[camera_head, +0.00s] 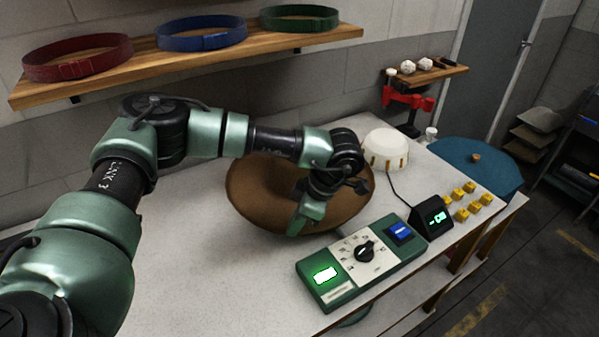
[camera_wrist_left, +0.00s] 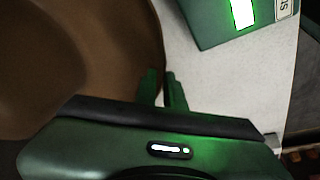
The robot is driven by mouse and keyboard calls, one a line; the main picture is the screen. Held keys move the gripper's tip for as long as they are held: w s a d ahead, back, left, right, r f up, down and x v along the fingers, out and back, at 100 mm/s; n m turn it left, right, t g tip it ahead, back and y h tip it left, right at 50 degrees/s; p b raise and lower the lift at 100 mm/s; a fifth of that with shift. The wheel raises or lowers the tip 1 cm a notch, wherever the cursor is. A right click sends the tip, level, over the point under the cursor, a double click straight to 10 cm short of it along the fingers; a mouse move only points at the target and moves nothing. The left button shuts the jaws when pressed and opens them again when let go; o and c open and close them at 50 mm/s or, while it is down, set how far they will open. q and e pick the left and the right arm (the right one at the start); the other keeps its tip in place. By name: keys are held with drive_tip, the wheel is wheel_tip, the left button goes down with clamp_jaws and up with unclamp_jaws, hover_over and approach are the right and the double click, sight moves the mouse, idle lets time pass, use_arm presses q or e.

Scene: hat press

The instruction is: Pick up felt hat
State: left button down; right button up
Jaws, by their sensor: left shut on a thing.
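The brown felt hat (camera_head: 245,198) lies on the white table, partly hidden in the head view behind my left wrist and gripper. Its wide brim and rounded crown also fill the left side of the left wrist view (camera_wrist_left: 70,60). My left gripper (camera_head: 299,226) is at the front right part of the brim. In the left wrist view its green fingers (camera_wrist_left: 162,88) meet the brim's edge and are shut on it. I cannot tell whether the hat is lifted off the table. My right gripper is not in view.
A green control box (camera_head: 335,290) with a dial sits close in front of the hat. A white dome (camera_head: 384,147) stands behind right, and a small black display (camera_head: 431,220) and yellow blocks (camera_head: 468,200) lie right. A shelf (camera_head: 190,65) with hat bands hangs above. The left tabletop is clear.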

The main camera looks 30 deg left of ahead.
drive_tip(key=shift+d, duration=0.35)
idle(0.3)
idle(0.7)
use_arm(q)
wheel_tip(320, 180, up, 20)
drive_tip(key=b, duration=0.2)
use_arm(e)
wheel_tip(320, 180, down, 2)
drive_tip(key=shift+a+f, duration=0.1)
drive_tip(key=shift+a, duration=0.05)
use_arm(q)
drive_tip(key=c, duration=2.1)
unclamp_jaws()
clamp_jaws()
drive_tip(key=shift+w, duration=0.1)
